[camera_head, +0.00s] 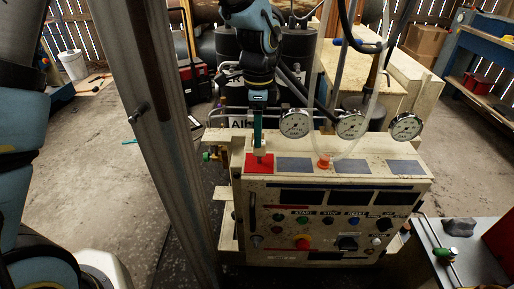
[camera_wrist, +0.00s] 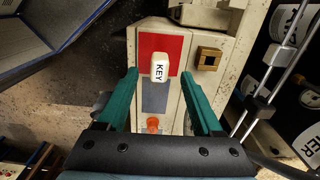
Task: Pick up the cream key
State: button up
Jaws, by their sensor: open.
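The cream key (camera_wrist: 160,67), marked KEY, stands on the red square (camera_wrist: 146,44) at the panel's end in the wrist view. In the head view the cream key (camera_head: 260,147) shows small above the red square (camera_head: 252,164), under my gripper (camera_head: 258,138). My gripper (camera_wrist: 160,88) is open in the wrist view, with its two green fingers on either side of the key's line. The key lies between and slightly beyond the fingertips. I cannot tell how far above it the fingers are. No contact with the key shows.
Grey-blue squares (camera_head: 295,165) lie along the cream console's top, with an orange fitting (camera_head: 324,161) among them. Gauges (camera_head: 295,124) stand behind. A brass square socket (camera_wrist: 208,59) is right of the key in the wrist view. Buttons cover the console front.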

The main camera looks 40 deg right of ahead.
aim_at(259, 152)
jog(key=shift+s+d+f+p, duration=0.1)
jog(key=shift+f+p, duration=0.9)
jog(key=shift+f, duration=1.85)
grip_shut()
